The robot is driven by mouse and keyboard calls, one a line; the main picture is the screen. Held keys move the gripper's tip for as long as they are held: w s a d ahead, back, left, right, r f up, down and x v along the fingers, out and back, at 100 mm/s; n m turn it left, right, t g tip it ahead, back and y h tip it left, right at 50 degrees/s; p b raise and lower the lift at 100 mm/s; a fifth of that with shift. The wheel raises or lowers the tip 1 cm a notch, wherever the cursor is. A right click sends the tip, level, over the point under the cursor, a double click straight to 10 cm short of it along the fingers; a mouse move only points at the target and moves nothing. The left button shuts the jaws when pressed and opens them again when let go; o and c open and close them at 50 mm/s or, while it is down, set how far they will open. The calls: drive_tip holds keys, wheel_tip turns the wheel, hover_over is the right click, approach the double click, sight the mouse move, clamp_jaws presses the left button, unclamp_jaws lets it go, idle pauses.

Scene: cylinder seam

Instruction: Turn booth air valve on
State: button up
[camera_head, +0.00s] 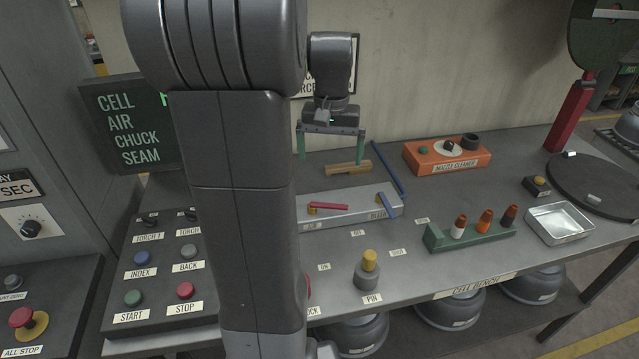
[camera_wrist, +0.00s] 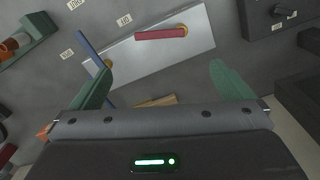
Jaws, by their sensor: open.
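A grey valve plate (camera_head: 345,213) lies on the bench in the head view and also shows in the wrist view (camera_wrist: 205,45). At its left is a red lever (camera_head: 330,207) with a yellow hub, lying along the plate; it also shows in the wrist view (camera_wrist: 160,34). At its right is a blue lever (camera_head: 387,205) on a yellow hub, slanting across the plate, by a label that seems to read BLEED. The label at the red lever is too small to read. My gripper (camera_head: 331,157) is open and empty, its green fingers pointing down above the bench behind the plate.
A wooden piece (camera_head: 347,168) and a thin blue rod (camera_head: 388,168) lie behind the plate. An orange nozzle cleaner (camera_head: 447,157) stands to the right. A green rack (camera_head: 470,236) and a yellow-topped pin (camera_head: 369,268) stand nearer the front. My arm hides part of the bench.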

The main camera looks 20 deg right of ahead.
sight(329, 205)
drive_tip(key=f, duration=1.3)
drive_tip(key=shift+s+f+p, duration=0.15)
drive_tip(key=shift+s+p, duration=0.05)
drive_tip(key=shift+p, duration=0.15)
drive_tip(key=c, duration=1.2)
